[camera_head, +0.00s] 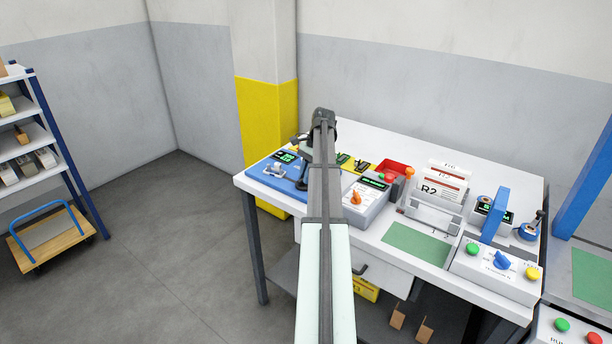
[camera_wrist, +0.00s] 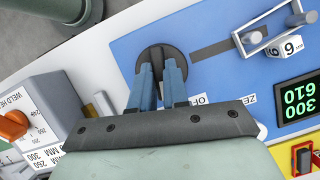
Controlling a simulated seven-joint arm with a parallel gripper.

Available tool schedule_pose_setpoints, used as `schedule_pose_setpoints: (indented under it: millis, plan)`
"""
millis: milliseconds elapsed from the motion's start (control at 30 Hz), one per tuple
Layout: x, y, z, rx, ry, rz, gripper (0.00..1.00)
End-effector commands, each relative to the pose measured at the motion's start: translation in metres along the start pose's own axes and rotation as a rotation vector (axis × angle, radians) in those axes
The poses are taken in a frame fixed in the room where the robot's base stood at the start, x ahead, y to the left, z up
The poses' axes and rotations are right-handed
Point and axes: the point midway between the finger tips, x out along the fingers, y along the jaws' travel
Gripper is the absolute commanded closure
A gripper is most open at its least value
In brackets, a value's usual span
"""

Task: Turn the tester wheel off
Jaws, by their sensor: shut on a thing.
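The tester is a blue panel (camera_wrist: 215,35) in the wrist view, with a dark round wheel (camera_wrist: 160,50) near its edge. My gripper (camera_wrist: 160,72) has its two blue fingers at the wheel, shut on its middle part, which they mostly hide. Cut-off lettering beginning "OF" and "ZE" is beside the fingers. A green display (camera_wrist: 299,99) on the panel reads 300 and 610. In the head view the blue tester (camera_head: 266,183) is at the table's left end; my arm covers the wheel there.
A weld heater box (camera_wrist: 32,112) with an orange knob is close left of my gripper in the wrist view.

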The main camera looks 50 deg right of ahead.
Motion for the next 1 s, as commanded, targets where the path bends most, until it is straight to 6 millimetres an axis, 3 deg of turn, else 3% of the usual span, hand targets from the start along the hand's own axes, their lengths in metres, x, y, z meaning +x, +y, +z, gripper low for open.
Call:
schedule_pose_setpoints:
  millis: [300, 867, 900, 1000]
  plan:
    - [-0.0005, -0.0016, -0.0002, -0.117, 0.001, 0.048, 1.00]
    - [-0.0003, -0.0015, -0.0002, -0.142, 0.002, 0.058, 1.00]
    - [-0.0003, -0.0015, -0.0002, -0.142, 0.002, 0.058, 0.82]
    - [-0.0002, -0.0014, -0.0001, -0.142, 0.002, 0.058, 0.73]
